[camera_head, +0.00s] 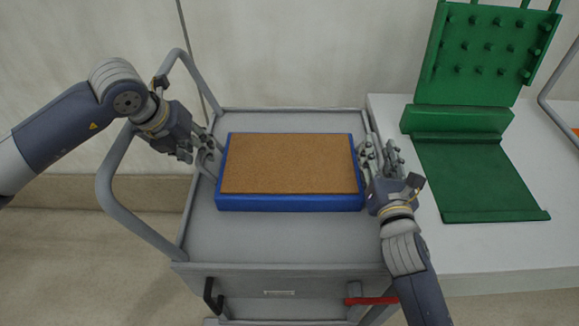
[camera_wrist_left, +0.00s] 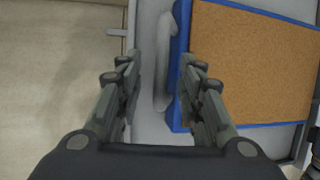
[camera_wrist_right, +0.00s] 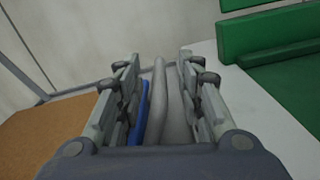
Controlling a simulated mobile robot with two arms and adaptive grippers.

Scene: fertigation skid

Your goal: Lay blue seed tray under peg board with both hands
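The blue seed tray (camera_head: 290,203), filled level with brown material (camera_head: 290,165), lies flat on the grey cart top. My left gripper (camera_head: 200,148) is open at the tray's left side. In the left wrist view a grey handle-like bar (camera_wrist_left: 162,75) beside the tray's blue wall (camera_wrist_left: 180,65) lies between its spread fingers. My right gripper (camera_head: 378,152) is open at the tray's right side. In the right wrist view a similar grey bar (camera_wrist_right: 157,100) and the blue rim (camera_wrist_right: 141,115) lie between its fingers. The green peg board (camera_head: 485,55) stands upright at the right.
The cart (camera_head: 290,245) has a tubular handle (camera_head: 150,235) on its left. A white table (camera_head: 480,245) adjoins it on the right, with a bare green base plate (camera_head: 480,180) in front of the peg board. A red bar (camera_head: 372,300) is low at the front.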

